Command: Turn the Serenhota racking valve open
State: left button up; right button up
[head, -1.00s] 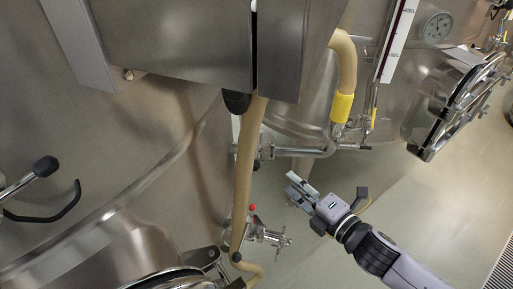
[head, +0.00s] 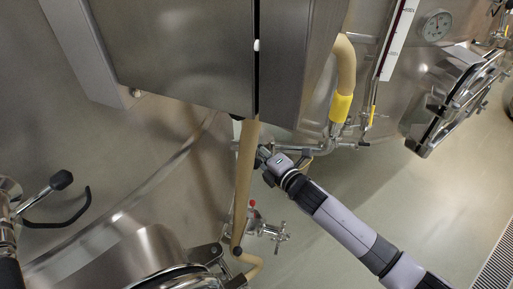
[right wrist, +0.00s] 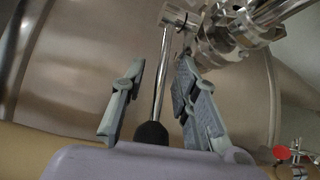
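In the right wrist view, the valve lever (right wrist: 161,85) is a thin steel rod with a black knob (right wrist: 152,133). It joins a steel valve body with clamp fittings (right wrist: 232,35). My right gripper (right wrist: 160,70) is open, with one finger on each side of the rod and the knob near its palm; I see no clear grip. In the head view, my right gripper (head: 264,157) is at the steel pipe fitting beside the tan hose, its fingers mostly hidden. The lever is not clear there.
A tan hose (head: 245,180) hangs close left of my right gripper. A small valve with a red knob (head: 252,204) sits below. A steel box (head: 180,60) hangs above. A second hose with a yellow collar (head: 341,107) is to the right. Floor (head: 400,190) is open at right.

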jog(key=shift+w, duration=0.1)
jog(key=shift+c, duration=0.3)
grip_shut()
dwell(0.6)
